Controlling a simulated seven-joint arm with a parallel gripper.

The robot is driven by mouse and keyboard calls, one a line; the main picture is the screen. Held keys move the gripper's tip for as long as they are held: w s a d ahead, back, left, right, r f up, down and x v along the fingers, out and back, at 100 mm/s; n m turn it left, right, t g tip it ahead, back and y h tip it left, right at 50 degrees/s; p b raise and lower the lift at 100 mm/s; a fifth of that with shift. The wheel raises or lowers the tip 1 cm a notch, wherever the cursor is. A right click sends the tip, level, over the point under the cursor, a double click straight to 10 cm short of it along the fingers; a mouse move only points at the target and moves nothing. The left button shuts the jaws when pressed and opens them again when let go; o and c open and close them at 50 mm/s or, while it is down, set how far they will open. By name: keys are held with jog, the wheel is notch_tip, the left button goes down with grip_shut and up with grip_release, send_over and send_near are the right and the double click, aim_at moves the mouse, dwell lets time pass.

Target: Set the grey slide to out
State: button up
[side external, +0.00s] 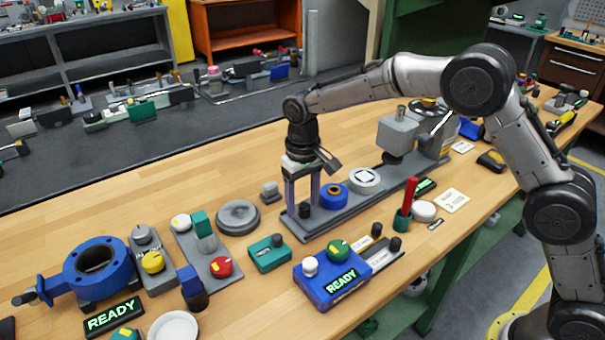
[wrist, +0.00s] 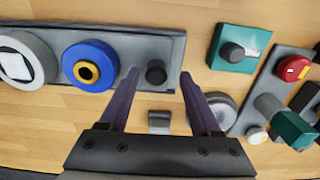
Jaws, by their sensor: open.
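A long grey base plate (side external: 347,207) lies on the bench, with a small dark grey knob (wrist: 155,72) standing near one end; this may be the grey slide, but no marking confirms it. My gripper (side external: 303,205) points down over that end. It is open, with one finger on each side of the knob and gaps showing in the wrist view (wrist: 159,74). I cannot tell whether the fingertips reach down to the knob's height. A blue ring (wrist: 90,66) and a pale round dial (wrist: 25,58) sit further along the plate.
A small grey block (wrist: 159,120) and a round grey disc (side external: 238,214) are close by. Bare bench lies behind the plate.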

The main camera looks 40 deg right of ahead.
notch_tip(320, 180, up, 12)
jog(key=shift+r, duration=0.2)
dwell(0.4)
jog(key=s+d+r+t, duration=0.2)
jog(key=s+d+r, duration=0.25)
jog(key=r, duration=0.45)
jog(key=s+d+r+m+t, duration=0.1)
jog(key=s+d+r, duration=0.15)
jog(key=s, duration=0.35)
jog(key=s+d+r+t, duration=0.1)
jog(key=s+d+r, duration=0.15)
jog(key=s, duration=0.25)
jog(key=s+d+f+t, duration=0.1)
jog(key=s+d+f, duration=0.1)
jog(key=s, duration=0.4)
jog(key=s+d+f, duration=0.2)
jog(key=s, duration=0.4)
jog(key=s+f+n, duration=0.1)
jog(key=s+f, duration=0.4)
jog(key=f, duration=0.4)
jog(key=shift+s+d+t, duration=0.25)
jog(key=shift+s+t, duration=0.05)
